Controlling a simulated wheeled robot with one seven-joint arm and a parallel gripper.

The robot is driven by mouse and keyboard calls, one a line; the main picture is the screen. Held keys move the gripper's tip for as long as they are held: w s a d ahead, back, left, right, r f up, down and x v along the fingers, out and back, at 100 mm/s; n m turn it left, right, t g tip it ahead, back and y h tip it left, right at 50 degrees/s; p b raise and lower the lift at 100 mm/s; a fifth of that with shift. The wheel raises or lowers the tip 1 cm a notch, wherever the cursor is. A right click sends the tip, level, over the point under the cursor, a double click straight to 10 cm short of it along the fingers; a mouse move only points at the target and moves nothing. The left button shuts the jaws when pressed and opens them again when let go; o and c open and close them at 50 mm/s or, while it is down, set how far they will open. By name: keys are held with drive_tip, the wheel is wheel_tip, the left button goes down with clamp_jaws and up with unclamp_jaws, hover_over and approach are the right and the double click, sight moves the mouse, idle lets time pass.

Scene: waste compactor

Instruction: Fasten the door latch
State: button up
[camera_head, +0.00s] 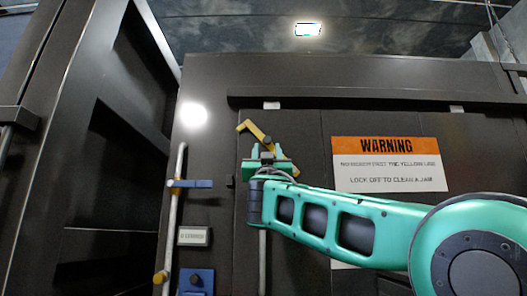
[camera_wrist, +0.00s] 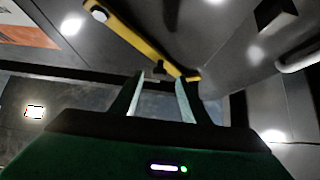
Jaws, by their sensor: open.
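The yellow latch bar (camera_head: 253,132) on the dark door slants from upper left to lower right, with its lower part partly behind my gripper (camera_head: 266,157). In the wrist view the yellow bar (camera_wrist: 140,42) runs diagonally across the top, with a pale round knob at its upper left end. My gripper (camera_wrist: 160,82) is open, with its two fingers apart just below the bar's lower right end. A small dark piece shows between the fingertips. I cannot tell whether the fingers touch the bar.
A vertical rod with a blue handle (camera_head: 190,183) and a yellow knob (camera_head: 160,277) stands left of the latch. A blue box (camera_head: 197,283) sits low on the panel. A warning sign (camera_head: 388,163) is at the right. A dark rail (camera_head: 370,103) crosses above.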

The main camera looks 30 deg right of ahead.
sight(266, 143)
drive_tip(key=shift+x, duration=2)
clamp_jaws()
drive_tip(key=shift+a, duration=0.1)
